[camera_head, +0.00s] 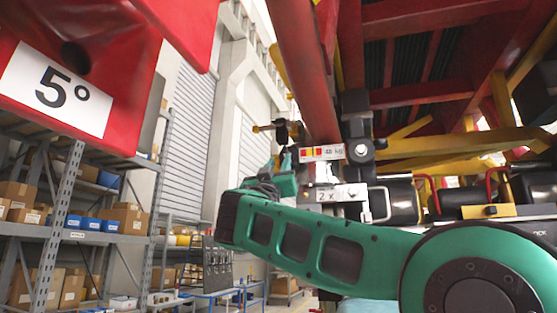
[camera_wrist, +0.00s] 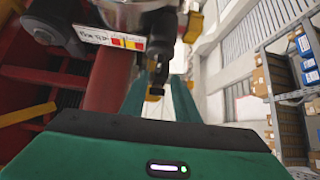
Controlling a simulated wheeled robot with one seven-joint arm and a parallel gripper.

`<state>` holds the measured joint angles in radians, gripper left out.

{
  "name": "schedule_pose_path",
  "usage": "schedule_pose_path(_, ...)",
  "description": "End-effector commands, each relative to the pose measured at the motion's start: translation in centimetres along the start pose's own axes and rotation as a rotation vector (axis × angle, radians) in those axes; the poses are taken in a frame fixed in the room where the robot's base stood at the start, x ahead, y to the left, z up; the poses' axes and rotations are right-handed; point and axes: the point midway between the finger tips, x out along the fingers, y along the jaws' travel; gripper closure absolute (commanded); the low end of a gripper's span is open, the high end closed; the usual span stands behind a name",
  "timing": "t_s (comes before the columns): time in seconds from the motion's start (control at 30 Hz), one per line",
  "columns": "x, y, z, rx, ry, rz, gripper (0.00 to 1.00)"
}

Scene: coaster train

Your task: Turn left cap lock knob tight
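A dark knob-like part with a yellow tip (camera_wrist: 156,91) hangs below a round metal body (camera_wrist: 140,14) in the wrist view. I cannot tell for sure whether it is the left cap lock knob. My gripper's two green fingers (camera_wrist: 160,98) stand apart, one on each side of this part, with no clear contact. In the head view a dark fitting with a yellow-tipped end (camera_head: 262,128) sticks out left of the red tube. My green gripper (camera_head: 285,165) is just below it, partly hidden behind my own arm.
A red tube (camera_head: 300,65) slopes down beside the fitting. A label reading "48 kg" (camera_head: 322,152) and a "2 x" plate (camera_head: 336,193) are close right of my gripper. A red "5°" block (camera_head: 70,85) fills the upper left. Shelves with boxes (camera_head: 85,200) stand further back.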

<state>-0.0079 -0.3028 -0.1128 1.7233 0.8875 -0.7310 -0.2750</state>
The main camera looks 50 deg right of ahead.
Motion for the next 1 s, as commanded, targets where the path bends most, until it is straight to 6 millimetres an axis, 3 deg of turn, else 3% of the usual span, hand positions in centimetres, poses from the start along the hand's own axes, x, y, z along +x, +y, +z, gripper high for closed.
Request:
schedule_pose_path(0.2, 3.9, 0.0, 0.1, -0.001, 0.000, 0.001, 0.72)
schedule_pose_path(0.4, 6.2, 0.0, 0.1, 0.000, -0.001, 0.000, 0.72)
schedule_pose_path(0.83, 7.0, 0.0, 0.1, 0.000, -0.001, -0.002, 0.72)
schedule_pose_path(0.93, 7.0, -0.1, 0.1, 0.000, -0.001, -0.003, 0.96)
schedule_pose_path(1.0, 7.0, -0.1, 0.1, 0.000, -0.001, -0.003, 1.00)
